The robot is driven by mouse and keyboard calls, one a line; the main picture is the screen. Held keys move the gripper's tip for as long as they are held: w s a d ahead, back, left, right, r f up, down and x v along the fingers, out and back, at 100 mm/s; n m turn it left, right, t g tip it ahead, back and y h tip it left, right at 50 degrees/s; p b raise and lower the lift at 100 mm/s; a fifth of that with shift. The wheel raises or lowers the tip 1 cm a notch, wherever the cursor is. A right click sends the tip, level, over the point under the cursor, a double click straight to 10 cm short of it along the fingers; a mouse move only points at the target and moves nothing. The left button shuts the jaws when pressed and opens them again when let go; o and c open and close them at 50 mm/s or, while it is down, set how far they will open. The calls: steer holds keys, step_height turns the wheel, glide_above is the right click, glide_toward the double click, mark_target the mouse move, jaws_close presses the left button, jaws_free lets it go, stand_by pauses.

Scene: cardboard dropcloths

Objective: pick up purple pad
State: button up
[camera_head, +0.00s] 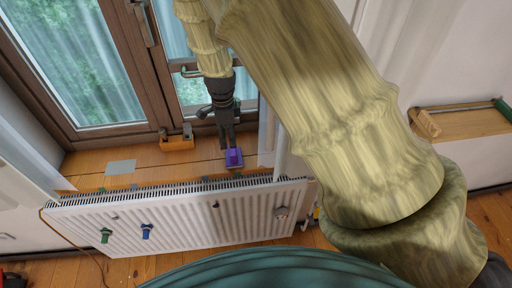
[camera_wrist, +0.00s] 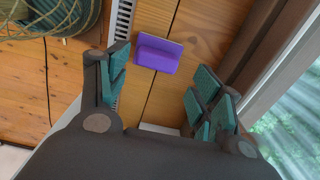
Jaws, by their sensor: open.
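The purple pad (camera_head: 234,158) lies on the wooden window sill (camera_head: 190,165), close to the radiator's top edge. In the wrist view the purple pad (camera_wrist: 158,53) has a flat base with a raised block on it. My gripper (camera_head: 227,143) is above and just behind the pad in the head view. In the wrist view my gripper (camera_wrist: 158,90) has its teal-padded fingers spread wide, with nothing between them. The pad lies beyond the fingertips, nearer the left finger.
A white radiator (camera_head: 180,218) stands below the sill's front edge, with green and blue clips on it. A wooden block (camera_head: 177,143) and a grey sheet (camera_head: 121,167) are on the sill to the left. The window frame (camera_head: 125,60) rises behind. A wooden shelf (camera_head: 465,122) is at right.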

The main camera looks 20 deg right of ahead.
mark_target(233, 151)
steer(key=o, duration=0.3)
steer(key=shift+s+d+f, duration=0.1)
steer(key=shift+d+f, duration=0.1)
steer(key=shift+f, duration=0.05)
steer(key=shift+o, duration=1.2)
steer(key=shift+f, duration=0.4)
steer(key=shift+d+f+p, duration=0.1)
steer(key=shift+f+p, duration=0.55)
steer(key=shift+f, duration=1.45)
steer(key=shift+s+d+f+p, duration=0.1)
steer(key=shift+d+f+p, duration=0.1)
steer(key=shift+f+p, duration=0.55)
steer(key=shift+s+d+f+p, duration=0.15)
steer(key=shift+f+p, duration=0.2)
steer(key=shift+f, duration=0.75)
steer(key=shift+w+f, duration=0.15)
steer(key=shift+f, duration=0.65)
